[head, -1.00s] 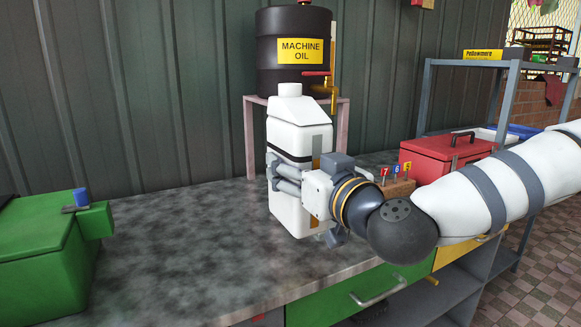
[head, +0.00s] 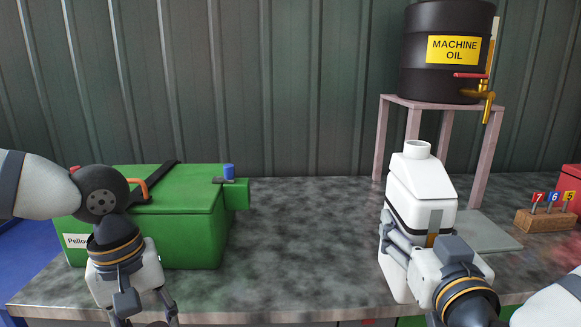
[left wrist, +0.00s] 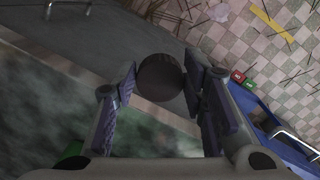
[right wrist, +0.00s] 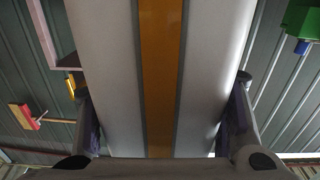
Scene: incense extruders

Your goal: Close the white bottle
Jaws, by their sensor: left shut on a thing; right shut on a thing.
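The white bottle (head: 421,181) stands upright at the right of the head view, its short open neck (head: 417,149) showing no cap. My right gripper (head: 409,248) is shut around the bottle's body from the front right. The bottle's white sides and orange stripe (right wrist: 161,70) fill the right wrist view between the fingers. My left gripper (head: 144,312) is low at the left, by the counter's front edge. It is shut on a dark round cap (left wrist: 161,77), held between the fingertips. In the head view the cap is mostly cut off at the bottom edge.
A green box (head: 185,225) with a blue knob stands behind my left gripper. A machine oil barrel (head: 445,55) stands on a pink stand (head: 383,140) behind the bottle. A numbered wooden block (head: 545,219) is at the right. The counter (head: 300,230) between box and bottle is clear.

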